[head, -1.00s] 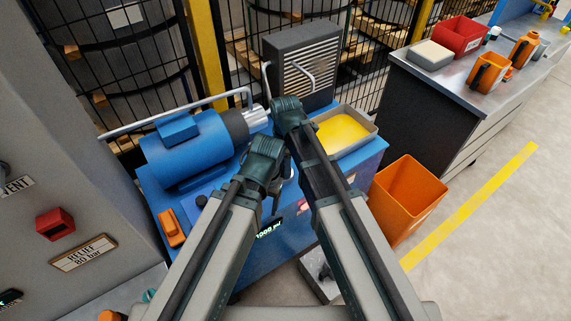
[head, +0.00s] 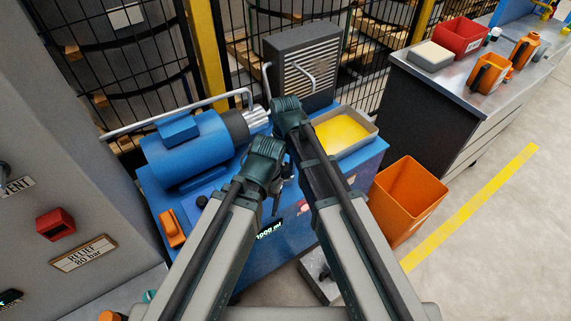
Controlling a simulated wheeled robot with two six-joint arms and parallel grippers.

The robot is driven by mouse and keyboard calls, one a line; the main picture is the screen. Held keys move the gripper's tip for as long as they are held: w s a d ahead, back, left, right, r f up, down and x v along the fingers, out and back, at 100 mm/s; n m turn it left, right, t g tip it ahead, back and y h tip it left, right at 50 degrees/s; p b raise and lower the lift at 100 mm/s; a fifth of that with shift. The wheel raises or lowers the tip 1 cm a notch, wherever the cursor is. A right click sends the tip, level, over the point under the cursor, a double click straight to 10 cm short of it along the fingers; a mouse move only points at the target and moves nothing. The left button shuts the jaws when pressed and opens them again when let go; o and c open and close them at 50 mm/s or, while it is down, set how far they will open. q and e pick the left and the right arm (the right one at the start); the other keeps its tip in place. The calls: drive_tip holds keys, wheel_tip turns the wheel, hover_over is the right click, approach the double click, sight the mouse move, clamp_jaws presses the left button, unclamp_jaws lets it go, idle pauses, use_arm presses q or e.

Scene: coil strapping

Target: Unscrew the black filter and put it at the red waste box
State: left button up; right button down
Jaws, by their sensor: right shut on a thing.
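My right gripper (head: 288,168) is mostly hidden behind my own arms, low over the front of the blue power unit (head: 340,185). It is shut on a dark thing that fits the black filter, but little of that thing shows. My left wrist is folded just left of it, and the left fingers are hidden, so their opening cannot be told. A red box (head: 462,37) with a white label stands on the grey bench at the upper right, well away from both grippers.
A blue motor (head: 187,150) and a yellow-filled tray (head: 373,139) sit on the unit. An orange bin (head: 405,200) stands on the floor to its right. Floor at the right is clear.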

sight(285, 166)
drive_tip(key=shift+c, duration=1.1)
unclamp_jaws()
drive_tip(key=shift+f, duration=0.1)
wheel_tip(285, 166, up, 4)
drive_tip(key=p, duration=0.3)
drive_tip(key=shift+f+p, duration=0.1)
drive_tip(key=shift+p, duration=0.3)
use_arm(q)
wheel_tip(285, 166, up, 4)
drive_tip(key=shift+f, duration=0.25)
use_arm(e)
drive_tip(key=shift+f, duration=0.1)
